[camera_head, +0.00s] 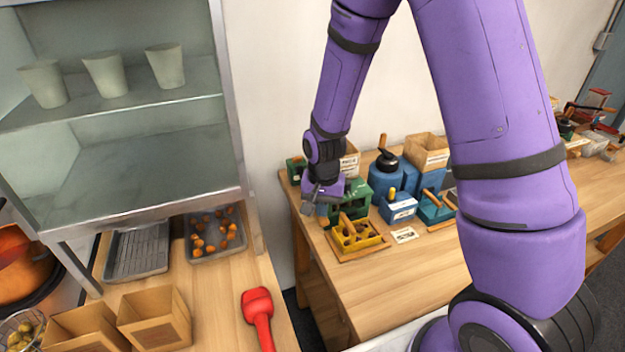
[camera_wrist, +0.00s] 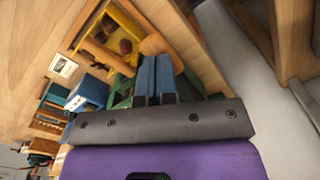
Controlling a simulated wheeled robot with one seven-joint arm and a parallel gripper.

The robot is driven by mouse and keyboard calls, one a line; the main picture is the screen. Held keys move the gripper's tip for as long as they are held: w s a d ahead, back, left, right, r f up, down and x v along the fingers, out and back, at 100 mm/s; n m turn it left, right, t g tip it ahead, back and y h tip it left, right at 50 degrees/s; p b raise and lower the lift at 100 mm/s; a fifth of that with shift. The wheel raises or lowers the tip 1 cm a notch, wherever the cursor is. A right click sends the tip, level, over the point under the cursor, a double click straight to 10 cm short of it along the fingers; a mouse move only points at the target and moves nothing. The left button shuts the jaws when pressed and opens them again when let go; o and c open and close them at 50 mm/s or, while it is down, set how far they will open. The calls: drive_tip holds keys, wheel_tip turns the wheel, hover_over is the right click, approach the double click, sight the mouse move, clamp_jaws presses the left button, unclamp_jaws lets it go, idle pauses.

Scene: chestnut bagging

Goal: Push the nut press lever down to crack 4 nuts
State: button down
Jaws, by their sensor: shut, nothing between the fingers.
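The nut press shows as a green body (camera_head: 352,200) near the left end of the wooden table. A yellow tray (camera_head: 375,243) with brown nuts (camera_head: 348,240) sits at its front; the tray also shows in the wrist view (camera_wrist: 92,48). A light wooden piece with a rounded end (camera_wrist: 155,43), which looks like the lever, lies just beyond my fingertips. I cannot tell whether they touch. My gripper (camera_head: 318,205) is at the left of the press, its blue fingers (camera_wrist: 155,62) together and empty. It partly hides the green body in the wrist view.
Blue devices (camera_head: 397,207) and cardboard boxes (camera_head: 426,152) stand close to the right of the press. A small card (camera_head: 405,235) lies in front. A metal shelf (camera_head: 222,110) with cups stands left. The table front is clear.

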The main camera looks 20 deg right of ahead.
wheel_tip(320, 180, up, 10)
drive_tip(key=shift+w, duration=0.4)
idle(0.3)
idle(0.5)
drive_tip(key=shift+r, duration=2.4)
drive_tip(key=s+d+r+n+t, duration=0.2)
drive_tip(key=s+d+r+n, duration=0.1)
drive_tip(key=s+r, duration=0.6)
drive_tip(key=s+d+r+n+t, duration=0.3)
drive_tip(key=s+r, duration=0.6)
drive_tip(key=s, duration=0.5)
drive_tip(key=shift+d, duration=0.45)
